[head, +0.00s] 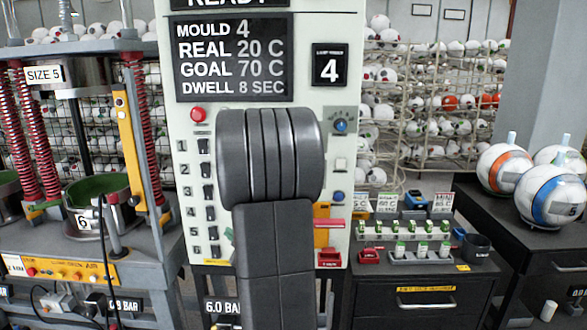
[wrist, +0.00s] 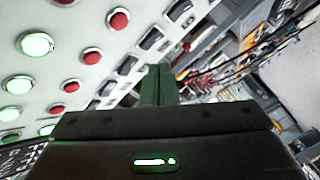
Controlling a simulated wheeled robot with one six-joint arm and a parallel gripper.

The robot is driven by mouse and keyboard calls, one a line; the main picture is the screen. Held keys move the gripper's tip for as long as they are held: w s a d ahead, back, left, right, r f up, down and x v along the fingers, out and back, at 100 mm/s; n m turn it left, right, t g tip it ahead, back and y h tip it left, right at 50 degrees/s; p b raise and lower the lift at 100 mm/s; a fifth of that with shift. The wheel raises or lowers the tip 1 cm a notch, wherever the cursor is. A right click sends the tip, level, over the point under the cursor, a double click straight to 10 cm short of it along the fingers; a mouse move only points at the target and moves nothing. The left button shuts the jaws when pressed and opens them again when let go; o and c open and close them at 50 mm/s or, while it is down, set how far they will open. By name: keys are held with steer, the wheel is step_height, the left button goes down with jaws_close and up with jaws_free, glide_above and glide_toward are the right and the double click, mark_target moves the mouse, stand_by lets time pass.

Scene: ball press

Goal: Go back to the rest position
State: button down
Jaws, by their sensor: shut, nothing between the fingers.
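My gripper (wrist: 157,84) shows in the wrist view as two dark fingers shut together, with nothing between them. It points along a pale panel with red buttons (wrist: 92,55), lit green buttons (wrist: 37,44) and dark rocker switches. I cannot tell how far the fingertips are from the panel. In the head view my arm stands in front of the white control panel (head: 181,140) and hides its middle part. The gripper itself is hidden there. The panel's screen (head: 235,58) reads mould 4, real 20 C, goal 70 C, dwell 8 sec.
A press with red springs (head: 45,135) and a green-lined mould (head: 97,190) stands at the left. A black cabinet (head: 425,300) with small bottles is at the right. Finished balls (head: 553,200) sit on a dark table, far right. Ball racks (head: 430,125) fill the back.

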steer(key=w+b, duration=0.2)
steer(key=shift+w+d+f+b, duration=0.1)
steer(key=shift+w+f+b, duration=0.1)
steer(key=shift+w+b, duration=0.2)
steer(key=shift+b, duration=0.35)
